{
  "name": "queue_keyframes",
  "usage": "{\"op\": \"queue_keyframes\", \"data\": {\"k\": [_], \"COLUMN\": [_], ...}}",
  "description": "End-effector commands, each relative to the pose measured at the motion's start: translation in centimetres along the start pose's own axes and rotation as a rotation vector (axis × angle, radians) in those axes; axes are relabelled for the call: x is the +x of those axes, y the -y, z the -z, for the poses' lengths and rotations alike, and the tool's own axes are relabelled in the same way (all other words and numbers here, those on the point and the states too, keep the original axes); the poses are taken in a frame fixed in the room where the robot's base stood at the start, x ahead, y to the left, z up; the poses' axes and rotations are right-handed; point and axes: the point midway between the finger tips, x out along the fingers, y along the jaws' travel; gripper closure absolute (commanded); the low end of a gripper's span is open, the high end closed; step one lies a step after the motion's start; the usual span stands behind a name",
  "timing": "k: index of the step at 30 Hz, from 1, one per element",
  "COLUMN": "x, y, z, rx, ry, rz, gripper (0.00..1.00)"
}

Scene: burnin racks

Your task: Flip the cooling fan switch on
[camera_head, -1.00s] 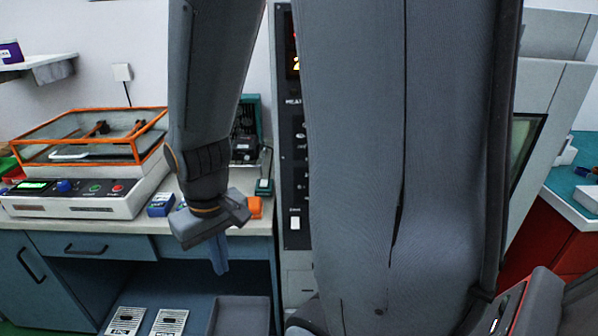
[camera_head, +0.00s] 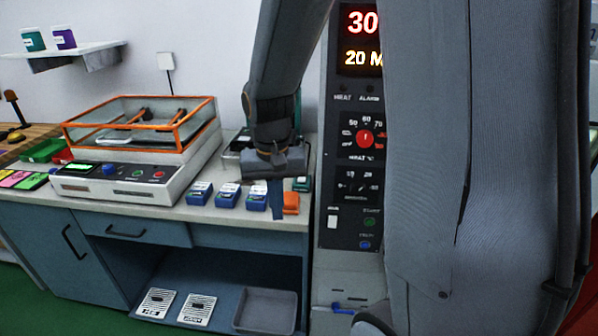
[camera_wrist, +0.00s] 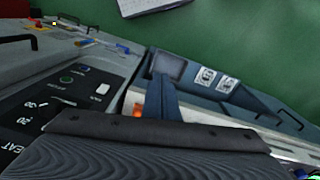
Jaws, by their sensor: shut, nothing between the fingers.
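The control panel (camera_head: 350,195) is a dark upright face with red and amber digits, partly hidden by my arm. A white rocker switch (camera_head: 332,218), which looks like the fan switch, sits low on its left side; its label and position are too small to read. It also shows in the wrist view (camera_wrist: 102,89), left of my fingers. My gripper (camera_head: 277,214) is shut and empty, its blue-grey fingers pointing down, left of the switch in the head view and apart from it in the picture. It also shows in the wrist view (camera_wrist: 157,112).
A red knob (camera_head: 365,138) and green (camera_head: 369,222) and blue (camera_head: 365,244) buttons are on the panel. Left is a bench (camera_head: 150,212) with an orange-framed box (camera_head: 140,128), several blue blocks and an orange block (camera_head: 291,203). A blue-handled item (camera_head: 343,308) is below the panel.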

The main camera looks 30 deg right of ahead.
Motion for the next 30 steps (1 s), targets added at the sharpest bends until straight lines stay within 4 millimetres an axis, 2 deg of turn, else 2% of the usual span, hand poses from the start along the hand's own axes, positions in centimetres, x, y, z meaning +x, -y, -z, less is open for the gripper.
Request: {"op": "queue_keyframes", "data": {"k": [1, 6, 12, 15, 18, 21, 25, 30], "x": [-0.2, -1.5, -2.8, -3.4, -3.8, -4.0, -4.3, -4.4], "y": [0.3, 0.1, -1.6, -2.7, -3.7, -4.4, -4.8, -4.9], "z": [3.2, 12.5, 22.0, 25.4, 27.8, 29.3, 30.1, 30.2], "rx": [0.113, 0.567, 1.108, 1.345, 1.535, 1.664, 1.745, 1.759], "ry": [0.005, 0.017, -0.019, -0.051, -0.085, -0.11, -0.13, -0.133], "rz": [-0.015, -0.089, -0.188, -0.231, -0.264, -0.286, -0.298, -0.3], "gripper": [1.0, 1.0, 1.0, 1.0, 1.0, 1.0, 1.0, 1.0]}}
